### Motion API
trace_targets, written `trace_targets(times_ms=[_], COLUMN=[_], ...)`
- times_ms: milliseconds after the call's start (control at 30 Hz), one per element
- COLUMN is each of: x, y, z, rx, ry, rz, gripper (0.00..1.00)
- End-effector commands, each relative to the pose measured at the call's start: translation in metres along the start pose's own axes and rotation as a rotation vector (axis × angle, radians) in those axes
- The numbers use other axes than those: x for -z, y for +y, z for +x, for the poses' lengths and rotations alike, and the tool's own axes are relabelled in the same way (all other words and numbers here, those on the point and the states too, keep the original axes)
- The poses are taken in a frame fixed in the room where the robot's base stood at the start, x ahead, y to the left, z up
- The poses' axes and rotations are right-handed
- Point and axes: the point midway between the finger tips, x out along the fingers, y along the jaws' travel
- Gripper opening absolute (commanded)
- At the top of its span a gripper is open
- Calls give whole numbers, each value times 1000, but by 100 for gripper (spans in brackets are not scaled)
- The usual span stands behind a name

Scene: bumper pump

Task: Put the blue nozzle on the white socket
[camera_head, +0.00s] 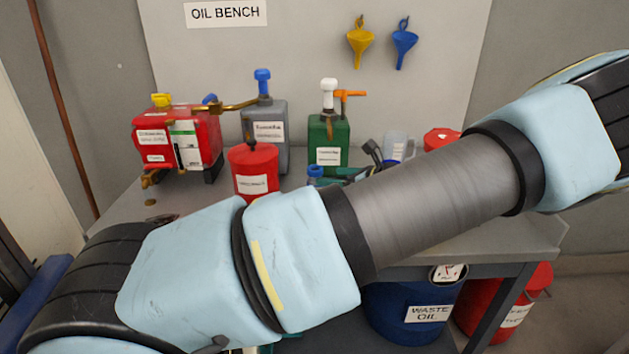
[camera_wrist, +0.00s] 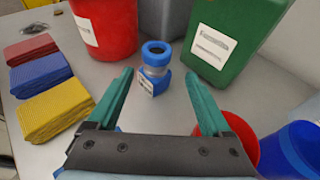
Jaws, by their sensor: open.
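A small blue-topped piece, which looks like the blue nozzle (camera_wrist: 156,49), stands on the bench in the wrist view. It has a blue ring on a grey neck and a blue, labelled base. It also shows in the head view (camera_head: 315,172), partly hidden by my arm. My gripper (camera_wrist: 160,76) is open and empty, its teal fingers spread to either side, with the piece just beyond and between the tips. A white pump head (camera_head: 328,87) tops the green can (camera_head: 321,133); I cannot tell whether it is the white socket. No other clear white socket shows.
A red can (camera_head: 254,171) and a grey can (camera_head: 268,138) stand close by. Folded cloths (camera_wrist: 47,99) lie at left in the wrist view. A red container (camera_wrist: 236,137) and a blue container (camera_wrist: 296,148) are near the right finger. My arm hides the bench front.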

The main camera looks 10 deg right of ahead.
Motion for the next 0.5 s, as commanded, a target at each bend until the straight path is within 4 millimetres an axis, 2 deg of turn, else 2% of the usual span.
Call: trace_targets(times_ms=[100, 267, 500], x=[-1, -2, -6], y=[0, 2, 7], z=[14, 24, 58], rx=[-1, -2, -3], ry=[0, 0, 0], rz=[1, 1, 1], gripper=[83, 83, 83])
